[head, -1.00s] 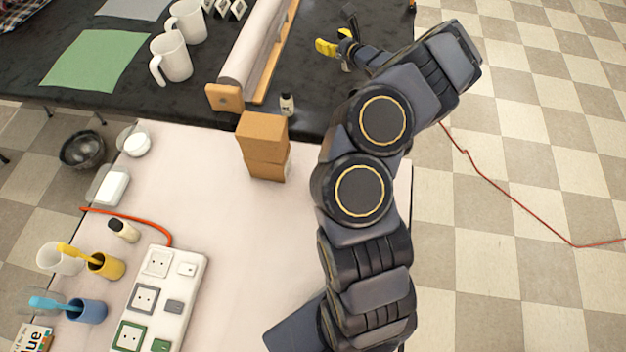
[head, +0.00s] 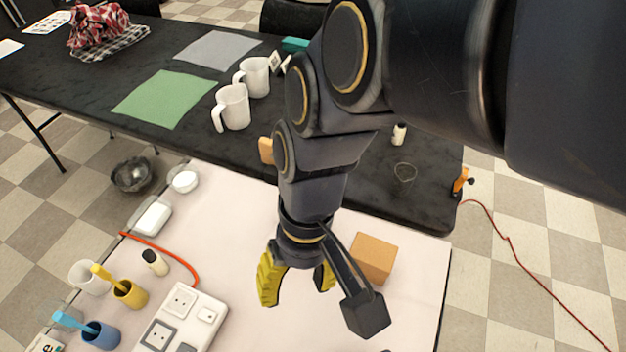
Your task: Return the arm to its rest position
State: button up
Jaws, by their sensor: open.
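My gripper (head: 298,283) has yellow fingers spread apart and nothing between them. It points down above the pale table (head: 222,220), left of a brown cardboard box (head: 375,258). My arm folds from the upper right down to the gripper and crosses the middle of the view. It hides most of the roll and its wooden holder on the black table.
On the pale table are a power strip (head: 183,315), a yellow cup (head: 131,293), a blue cup (head: 101,335), a white cup (head: 88,278) and a soap dish (head: 152,217). White mugs (head: 233,107) stand on the black table (head: 75,75). Checkered floor lies to the right.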

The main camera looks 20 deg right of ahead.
jog(key=s+d, duration=0.1)
jog(key=s+d+h, duration=0.2)
jog(key=d, duration=0.1)
jog(key=shift+f+n, duration=0.2)
jog(key=shift+n, duration=0.1)
dwell(0.8)
